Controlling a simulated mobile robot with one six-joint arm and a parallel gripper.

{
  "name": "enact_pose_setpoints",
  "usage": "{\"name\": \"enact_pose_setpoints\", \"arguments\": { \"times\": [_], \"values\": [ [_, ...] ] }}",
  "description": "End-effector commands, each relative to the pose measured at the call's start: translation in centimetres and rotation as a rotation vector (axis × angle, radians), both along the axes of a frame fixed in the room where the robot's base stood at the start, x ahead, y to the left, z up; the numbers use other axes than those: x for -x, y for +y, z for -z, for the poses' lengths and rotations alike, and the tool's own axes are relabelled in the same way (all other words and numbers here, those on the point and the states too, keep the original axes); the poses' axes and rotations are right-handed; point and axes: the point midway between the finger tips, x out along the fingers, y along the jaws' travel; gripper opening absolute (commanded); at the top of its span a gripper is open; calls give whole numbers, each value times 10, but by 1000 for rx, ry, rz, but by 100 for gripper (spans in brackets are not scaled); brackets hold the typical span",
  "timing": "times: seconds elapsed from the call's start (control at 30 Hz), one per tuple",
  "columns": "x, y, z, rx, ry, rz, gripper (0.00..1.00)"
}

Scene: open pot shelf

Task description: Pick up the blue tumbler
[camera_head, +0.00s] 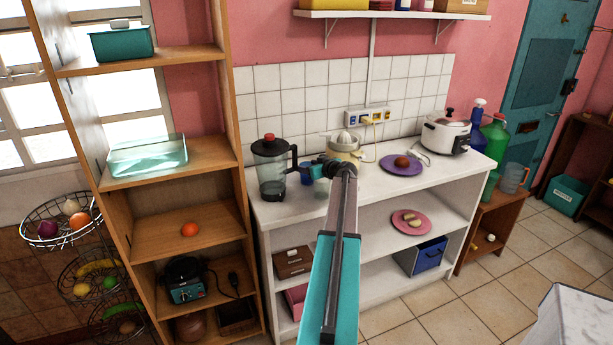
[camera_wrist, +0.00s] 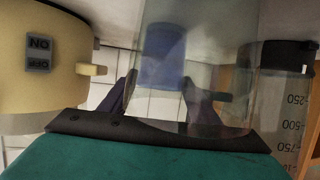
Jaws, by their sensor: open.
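The blue tumbler (camera_head: 307,175) stands on the white counter between the blender and the citrus juicer. In the wrist view the blue tumbler (camera_wrist: 163,55) shows upside down, just beyond and between my fingertips. My gripper (camera_head: 320,169) is at the tumbler's right side in the head view. In the wrist view my gripper (camera_wrist: 160,85) is open, with one dark finger on each side of the tumbler. Whether the fingers touch it I cannot tell.
The blender (camera_head: 272,170) stands close on the left; its marked jug (camera_wrist: 295,110) fills the wrist view's right edge. The yellow juicer (camera_head: 345,150) is close on the other side. A purple plate (camera_head: 387,168) and rice cooker (camera_head: 446,137) stand further right.

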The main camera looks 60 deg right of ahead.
Motion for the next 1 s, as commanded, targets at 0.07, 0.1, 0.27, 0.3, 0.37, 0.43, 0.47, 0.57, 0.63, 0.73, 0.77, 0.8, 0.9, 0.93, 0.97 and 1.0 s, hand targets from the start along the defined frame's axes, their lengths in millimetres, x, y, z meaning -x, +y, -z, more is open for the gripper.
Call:
{"name": "enact_pose_setpoints", "arguments": {
  "times": [0.07,0.1,0.27,0.3,0.37,0.43,0.47,0.57,0.63,0.73,0.77,0.8,0.9,0.93,0.97,1.0],
  "values": [
    [-4,-2,2,-1,1,-1,57],
    [-5,-3,2,0,1,0,57],
    [-5,-3,3,0,0,1,57],
    [-5,-3,3,0,0,1,57],
    [-5,-3,3,0,0,1,57],
    [-5,-3,3,0,0,1,57],
    [-5,-3,3,0,1,1,57],
    [-5,-3,3,0,0,1,57],
    [-5,-3,3,0,0,1,57],
    [-4,-3,3,1,0,2,48],
    [-4,-3,3,1,0,2,43],
    [-4,-3,3,1,0,2,36],
    [-4,-3,2,1,0,2,25],
    [-4,-3,2,1,0,2,25],
    [-4,-3,2,1,0,2,24],
    [-4,-3,2,1,0,2,24]
  ]
}}
